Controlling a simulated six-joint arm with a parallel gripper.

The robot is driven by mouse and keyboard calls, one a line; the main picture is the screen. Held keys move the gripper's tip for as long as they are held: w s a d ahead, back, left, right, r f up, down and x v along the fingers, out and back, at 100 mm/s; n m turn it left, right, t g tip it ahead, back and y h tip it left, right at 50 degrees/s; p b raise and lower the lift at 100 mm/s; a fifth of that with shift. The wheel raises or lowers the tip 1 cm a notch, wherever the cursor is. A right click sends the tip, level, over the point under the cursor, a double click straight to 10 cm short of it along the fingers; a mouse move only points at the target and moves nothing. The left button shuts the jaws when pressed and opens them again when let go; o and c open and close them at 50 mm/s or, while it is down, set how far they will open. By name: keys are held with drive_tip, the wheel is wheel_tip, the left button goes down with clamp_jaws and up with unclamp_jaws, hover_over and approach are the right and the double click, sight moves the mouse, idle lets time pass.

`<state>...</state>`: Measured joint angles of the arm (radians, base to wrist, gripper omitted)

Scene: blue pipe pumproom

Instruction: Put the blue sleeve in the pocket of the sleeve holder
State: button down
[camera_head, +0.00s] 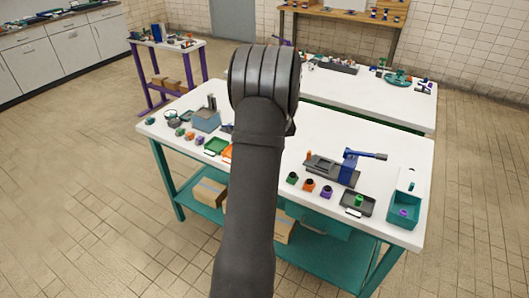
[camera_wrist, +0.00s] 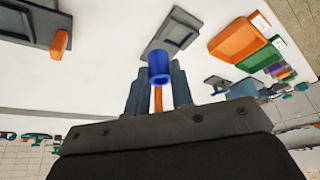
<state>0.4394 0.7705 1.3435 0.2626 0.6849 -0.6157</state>
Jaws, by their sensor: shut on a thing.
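The blue sleeve (camera_wrist: 159,67) is a short open tube, held at the fingertips of my gripper (camera_wrist: 158,84) in the wrist view. The fingers close on it from both sides, and it is clear of the table. A slim orange piece (camera_wrist: 158,99) shows behind it between the fingers. A dark grey block with a stepped, recessed face (camera_wrist: 176,31) lies on the white table beyond the sleeve. It may be the sleeve holder; I cannot make out its pocket for certain. In the head view my arm hides the gripper and the sleeve.
An orange tray (camera_wrist: 239,39) and a green tray (camera_wrist: 261,57) lie right of the grey block. A dark piece with an orange peg (camera_wrist: 60,43) is at upper left. The head view shows a blue-handled device (camera_head: 349,169) and a teal bin (camera_head: 404,211) on the right.

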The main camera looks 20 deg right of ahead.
drive_tip(key=w+a+f, duration=0.3)
drive_tip(key=shift+w, duration=0.3)
drive_tip(key=shift+f, duration=2)
drive_tip(key=shift+f, duration=0.3)
drive_tip(key=shift+s+a+f, duration=0.1)
drive_tip(key=shift+s+f, duration=0.05)
drive_tip(key=shift+f, duration=0.2)
drive_tip(key=c, duration=1.3)
unclamp_jaws()
drive_tip(key=shift+c, duration=0.2)
drive_tip(key=shift+o, duration=0.2)
drive_tip(key=shift+r, duration=0.6)
drive_tip(key=shift+o, duration=0.2)
drive_tip(key=v, duration=1.2)
drive_tip(key=shift+r, duration=0.1)
